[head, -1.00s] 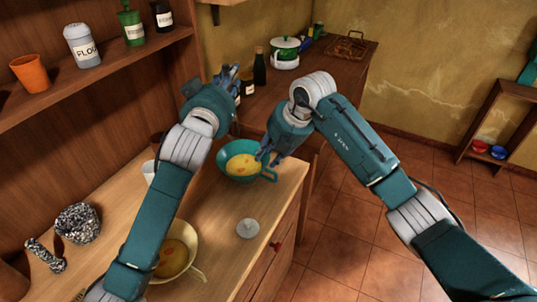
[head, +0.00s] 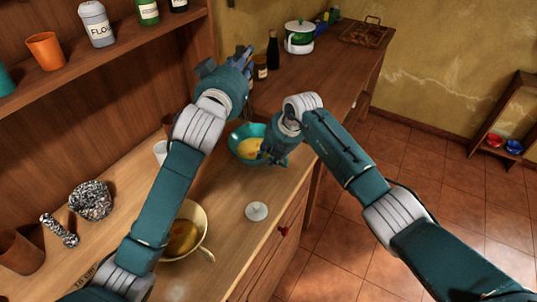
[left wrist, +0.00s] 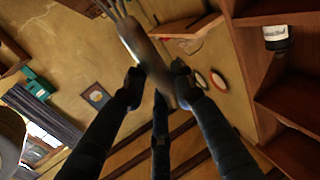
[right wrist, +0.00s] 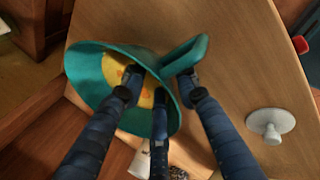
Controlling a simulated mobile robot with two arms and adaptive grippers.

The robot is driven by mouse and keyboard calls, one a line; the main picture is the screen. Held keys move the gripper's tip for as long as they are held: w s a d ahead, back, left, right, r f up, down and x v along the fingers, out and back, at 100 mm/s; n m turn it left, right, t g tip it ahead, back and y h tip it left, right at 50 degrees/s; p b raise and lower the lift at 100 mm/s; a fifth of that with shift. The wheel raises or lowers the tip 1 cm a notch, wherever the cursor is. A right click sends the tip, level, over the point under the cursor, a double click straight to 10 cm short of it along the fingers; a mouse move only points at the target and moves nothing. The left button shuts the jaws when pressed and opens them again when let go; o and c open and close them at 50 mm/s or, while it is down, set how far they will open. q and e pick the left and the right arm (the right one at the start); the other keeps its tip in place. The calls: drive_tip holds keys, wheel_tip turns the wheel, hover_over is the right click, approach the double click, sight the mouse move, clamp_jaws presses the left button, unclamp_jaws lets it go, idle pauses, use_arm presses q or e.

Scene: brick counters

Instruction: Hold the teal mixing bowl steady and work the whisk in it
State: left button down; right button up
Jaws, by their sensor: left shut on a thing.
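The teal mixing bowl (head: 243,133), with yellow batter (head: 249,147) inside, sits tilted on the wooden counter. In the right wrist view the bowl (right wrist: 88,80) shows its handle (right wrist: 190,54). My right gripper (head: 270,156) is at the bowl's rim beside the handle, one finger over the inside and another outside; whether it is closed on the rim I cannot tell. My left gripper (head: 243,57) is raised above and behind the bowl. In the left wrist view it is shut on the whisk (left wrist: 143,50), whose wires run out at the top. The whisk is not clear in the head view.
A cream bowl (head: 206,223) with batter stands nearer on the counter. A small white knobbed piece (head: 256,211) lies near the counter's front edge. A speckled mortar (head: 91,200) and pestle (head: 60,232) are at left. A dark bottle (head: 272,50) and pot (head: 299,38) stand behind.

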clamp_jaws()
use_arm(q)
wheel_tip(320, 180, down, 15)
drive_tip(key=w+d, duration=0.2)
drive_tip(key=shift+f, duration=0.15)
idle(1.0)
idle(0.4)
